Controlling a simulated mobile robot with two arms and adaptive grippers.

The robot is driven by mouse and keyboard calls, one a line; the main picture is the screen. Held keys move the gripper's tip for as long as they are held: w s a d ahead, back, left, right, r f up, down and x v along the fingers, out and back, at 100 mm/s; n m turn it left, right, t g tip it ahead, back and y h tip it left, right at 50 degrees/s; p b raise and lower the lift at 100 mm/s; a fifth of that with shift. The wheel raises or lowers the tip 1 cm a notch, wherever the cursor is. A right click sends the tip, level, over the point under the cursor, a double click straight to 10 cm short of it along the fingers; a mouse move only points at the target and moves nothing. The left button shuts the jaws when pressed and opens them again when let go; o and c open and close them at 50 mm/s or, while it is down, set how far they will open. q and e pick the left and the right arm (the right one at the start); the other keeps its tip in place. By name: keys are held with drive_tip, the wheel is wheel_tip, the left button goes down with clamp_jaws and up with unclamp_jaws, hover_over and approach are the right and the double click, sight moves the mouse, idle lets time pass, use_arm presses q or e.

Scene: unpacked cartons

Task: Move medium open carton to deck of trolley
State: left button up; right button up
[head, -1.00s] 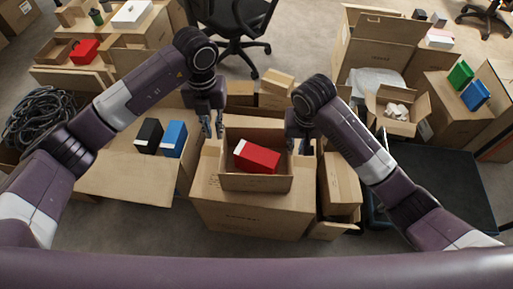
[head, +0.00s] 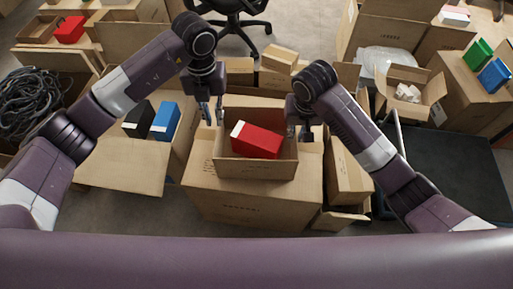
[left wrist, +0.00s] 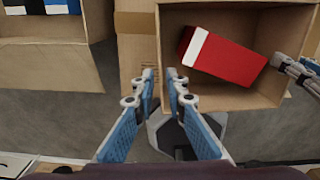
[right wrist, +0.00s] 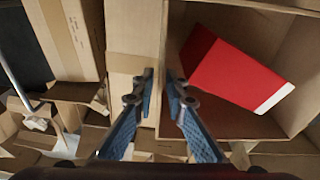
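The medium open carton (head: 247,170) stands on a larger closed carton (head: 250,208), with a red box (head: 257,141) lying inside. My left gripper (head: 212,112) is at its left side; in the left wrist view the narrowly parted fingertips (left wrist: 160,76) lie either side of the carton's wall line. My right gripper (head: 299,130) is at the right side, and the right wrist view shows its parted fingertips (right wrist: 159,76) similarly over the opposite wall. Contact cannot be made out. The trolley's dark deck (head: 455,178) is at the right, partly behind my right arm.
An open carton (head: 120,178) with black and blue boxes stands left. Tall brown cartons (head: 345,170) stand close on the right, between the stack and the trolley. Another open carton (head: 430,85) is behind the trolley. The visible deck is bare.

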sight(217, 130)
use_arm(q)
drive_tip(key=shift+f, duration=0.2)
use_arm(e)
drive_tip(key=shift+f, duration=0.1)
